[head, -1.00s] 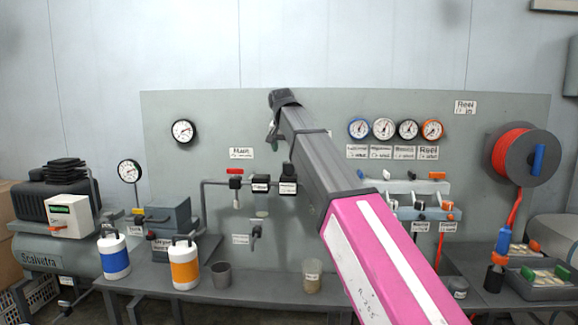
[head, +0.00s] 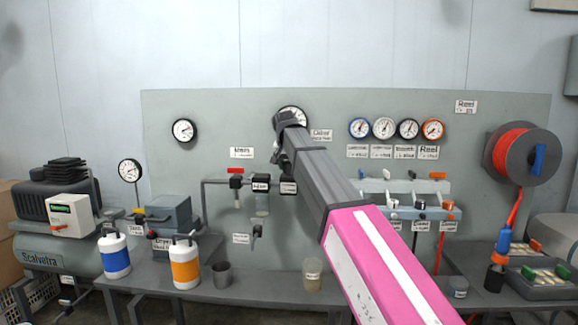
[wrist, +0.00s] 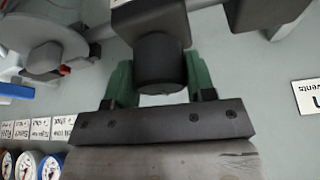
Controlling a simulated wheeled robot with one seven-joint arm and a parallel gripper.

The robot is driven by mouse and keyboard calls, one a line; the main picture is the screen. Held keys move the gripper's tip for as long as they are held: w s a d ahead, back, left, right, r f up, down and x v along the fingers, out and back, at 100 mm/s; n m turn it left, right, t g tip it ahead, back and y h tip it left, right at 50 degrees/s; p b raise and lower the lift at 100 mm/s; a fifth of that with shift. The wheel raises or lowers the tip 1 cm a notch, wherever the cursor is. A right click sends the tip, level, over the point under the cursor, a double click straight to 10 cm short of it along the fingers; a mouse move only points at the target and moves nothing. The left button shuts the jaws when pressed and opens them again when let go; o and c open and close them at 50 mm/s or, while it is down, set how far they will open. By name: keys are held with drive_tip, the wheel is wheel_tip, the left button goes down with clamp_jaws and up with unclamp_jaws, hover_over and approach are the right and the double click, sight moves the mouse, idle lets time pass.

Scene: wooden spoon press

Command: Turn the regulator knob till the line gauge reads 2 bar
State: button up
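In the wrist view a dark round knob (wrist: 161,62) sits between the two green fingers of my gripper (wrist: 160,80). The fingers flank it closely; whether they press on it I cannot tell. In the head view my gripper (head: 281,158) is in front of the panel, above the small dark units on the pipe, and the knob is hidden there.
A red-handled valve (head: 236,171) and a dark labelled unit (head: 261,183) sit left of my gripper on the pipe. Several gauges, including a blue-rimmed one (head: 359,128), hang to the right. A clear cup (head: 312,274) stands on the bench below. The upper panel is free.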

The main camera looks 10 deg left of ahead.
drive_tip(key=c, duration=0.3)
drive_tip(key=n+y, duration=0.2)
drive_tip(key=n, duration=0.3)
drive_tip(key=shift+n, duration=0.3)
drive_tip(key=n+y, duration=0.1)
drive_tip(key=n, duration=0.2)
drive_tip(key=n+g+y, duration=0.1)
drive_tip(key=n, duration=0.2)
drive_tip(key=shift+g, duration=0.3)
drive_tip(key=n+g, duration=0.1)
drive_tip(key=n, duration=0.2)
drive_tip(key=n+g+y, duration=0.1)
drive_tip(key=n, duration=0.2)
drive_tip(key=shift+w+n, duration=0.15)
drive_tip(key=shift+n, duration=0.15)
drive_tip(key=n+g, duration=0.1)
drive_tip(key=n, duration=0.1)
drive_tip(key=n+g, duration=0.1)
drive_tip(key=n, duration=0.2)
drive_tip(key=shift+n+g, duration=0.3)
drive_tip(key=shift+h, duration=0.3)
